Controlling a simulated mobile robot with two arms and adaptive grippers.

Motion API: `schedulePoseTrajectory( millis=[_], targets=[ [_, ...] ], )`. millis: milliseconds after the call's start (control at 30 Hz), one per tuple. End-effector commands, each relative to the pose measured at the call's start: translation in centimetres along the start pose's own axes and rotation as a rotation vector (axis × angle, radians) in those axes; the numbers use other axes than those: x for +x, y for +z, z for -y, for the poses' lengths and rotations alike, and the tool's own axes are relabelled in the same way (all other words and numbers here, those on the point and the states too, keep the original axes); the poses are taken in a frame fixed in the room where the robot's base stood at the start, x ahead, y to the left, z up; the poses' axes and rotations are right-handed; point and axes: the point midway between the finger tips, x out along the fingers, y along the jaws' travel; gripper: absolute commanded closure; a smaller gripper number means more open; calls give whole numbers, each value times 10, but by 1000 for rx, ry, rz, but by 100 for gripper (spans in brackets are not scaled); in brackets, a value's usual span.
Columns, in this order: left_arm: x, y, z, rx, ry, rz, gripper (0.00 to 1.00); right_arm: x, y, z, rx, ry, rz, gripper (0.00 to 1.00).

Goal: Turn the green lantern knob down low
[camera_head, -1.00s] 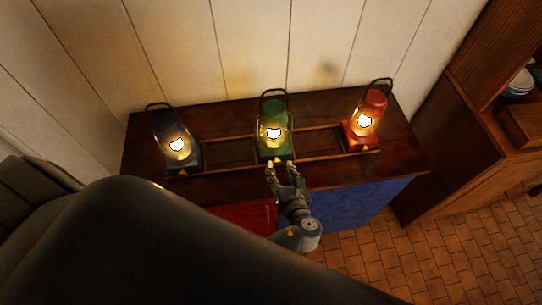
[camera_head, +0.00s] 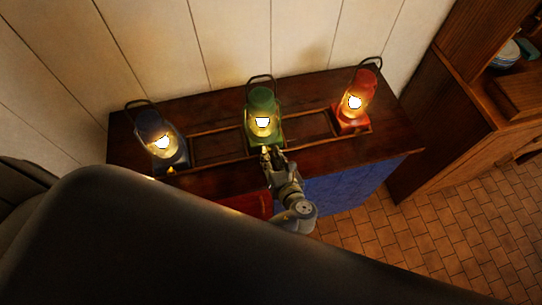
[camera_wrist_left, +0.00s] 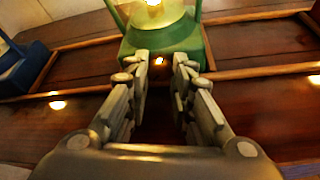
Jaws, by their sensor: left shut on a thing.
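The green lantern (camera_head: 262,103) stands lit in the middle of a wooden rack on the dark cabinet top. Its green base (camera_wrist_left: 186,40) fills the top middle of the wrist view. My left gripper (camera_head: 271,153) is at the front of this base. I cannot make out how far the knob is turned. My right gripper is not in view.
A lit blue lantern (camera_head: 167,154) stands at the left of the rack and a lit red lantern (camera_head: 351,122) at the right. A plank wall (camera_head: 240,40) rises close behind. A wooden cupboard (camera_head: 445,130) stands to the right. The cabinet top is bare at its right end.

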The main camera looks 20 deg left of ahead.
Motion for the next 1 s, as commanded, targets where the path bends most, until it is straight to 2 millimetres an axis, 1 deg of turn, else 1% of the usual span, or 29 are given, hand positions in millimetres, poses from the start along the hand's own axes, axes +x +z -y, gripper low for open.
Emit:
schedulePoseTrajectory(
  millis=[167, 433, 700, 1000],
  targets=[
    [1, -1, -3, -47, -17, -3, 100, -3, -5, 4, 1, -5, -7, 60],
    [1, -2, -5, -215, -87, -2, 100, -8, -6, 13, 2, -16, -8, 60],
    [2, -4, -6, -397, -162, -3, 100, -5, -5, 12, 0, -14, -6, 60],
    [2, -5, -6, -526, -214, -3, 100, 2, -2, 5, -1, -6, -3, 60]
  ],
)
